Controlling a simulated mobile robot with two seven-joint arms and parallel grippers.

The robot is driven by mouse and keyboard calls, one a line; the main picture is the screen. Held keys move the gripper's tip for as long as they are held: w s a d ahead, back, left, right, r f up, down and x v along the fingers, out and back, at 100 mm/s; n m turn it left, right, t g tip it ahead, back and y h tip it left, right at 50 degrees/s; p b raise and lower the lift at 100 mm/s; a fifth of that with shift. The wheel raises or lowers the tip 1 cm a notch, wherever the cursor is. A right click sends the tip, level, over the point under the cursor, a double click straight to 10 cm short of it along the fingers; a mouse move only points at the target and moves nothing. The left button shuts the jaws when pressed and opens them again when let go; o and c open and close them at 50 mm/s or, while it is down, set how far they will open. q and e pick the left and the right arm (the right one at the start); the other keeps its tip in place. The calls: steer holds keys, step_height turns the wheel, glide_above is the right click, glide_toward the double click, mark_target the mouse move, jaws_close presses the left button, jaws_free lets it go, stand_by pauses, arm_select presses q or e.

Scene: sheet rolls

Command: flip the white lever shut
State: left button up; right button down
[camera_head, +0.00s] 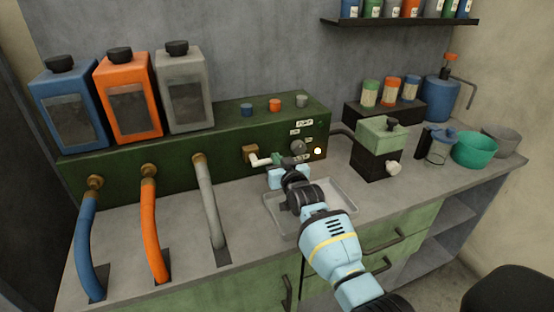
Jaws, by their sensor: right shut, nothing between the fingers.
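The white lever (259,161) sticks out to the right from a brass fitting (250,153) on the front of the dark green machine (225,145). My right gripper (278,159) is shut and empty, with its fingertips close by the lever's right end. I cannot tell whether they touch it. The right arm comes in from the lower right and hides part of the machine's front and of the tray below. My left gripper is not in view.
Blue (90,230), orange (153,225) and grey (208,200) hoses run down into the counter at left. A shallow metal tray (343,197) lies under my right arm. A green and black grinder-like box (380,140) stands to the right. The counter is clear between the grey hose and the tray.

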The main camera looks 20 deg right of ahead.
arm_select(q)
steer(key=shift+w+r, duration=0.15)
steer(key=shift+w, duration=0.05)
